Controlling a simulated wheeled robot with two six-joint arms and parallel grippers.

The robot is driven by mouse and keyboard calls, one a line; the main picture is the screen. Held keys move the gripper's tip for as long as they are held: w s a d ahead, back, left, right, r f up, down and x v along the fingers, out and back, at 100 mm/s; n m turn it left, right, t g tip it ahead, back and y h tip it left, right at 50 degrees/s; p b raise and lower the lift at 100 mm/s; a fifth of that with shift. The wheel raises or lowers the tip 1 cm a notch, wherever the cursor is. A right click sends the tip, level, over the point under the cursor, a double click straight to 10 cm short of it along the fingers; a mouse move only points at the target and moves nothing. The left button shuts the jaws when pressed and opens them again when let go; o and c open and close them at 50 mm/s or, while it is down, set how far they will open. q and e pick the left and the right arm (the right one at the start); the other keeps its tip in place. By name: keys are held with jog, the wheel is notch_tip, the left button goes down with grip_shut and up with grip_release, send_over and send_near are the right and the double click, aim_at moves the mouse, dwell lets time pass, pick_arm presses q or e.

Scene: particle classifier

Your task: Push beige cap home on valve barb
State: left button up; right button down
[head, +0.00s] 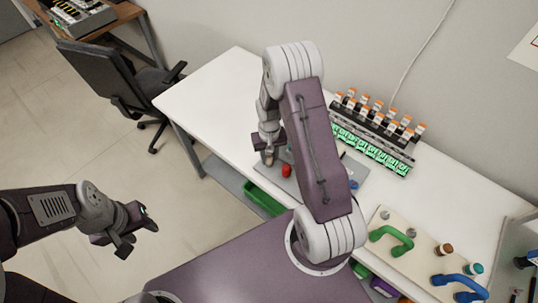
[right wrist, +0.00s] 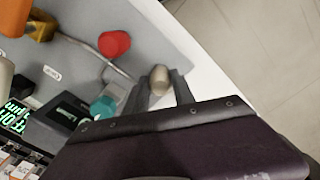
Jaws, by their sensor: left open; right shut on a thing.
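In the right wrist view the beige cap (right wrist: 159,79) is between the two dark fingers of my right gripper (right wrist: 160,88), which is shut on it. In the head view my right gripper (head: 269,154) is low over the near left edge of the grey mat (head: 308,187). The cap is close to the mat's edge; whether it touches anything below is hidden. I cannot make out the valve barb clearly. My left gripper (head: 138,230) is open and empty over the floor.
A red knob (right wrist: 114,44), a teal cap (right wrist: 103,107) and a black box (right wrist: 60,117) are close to my right gripper. A rack of orange-capped vials (head: 375,125) stands behind. A board with green and blue handles (head: 415,251) lies at the right. The table's left end is clear.

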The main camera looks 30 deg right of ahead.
jog(key=c, duration=1)
grip_release()
jog(key=shift+o, duration=0.2)
jog(key=shift+r, duration=0.1)
notch_tip(320, 180, up, 9)
jog(key=shift+f, duration=0.1)
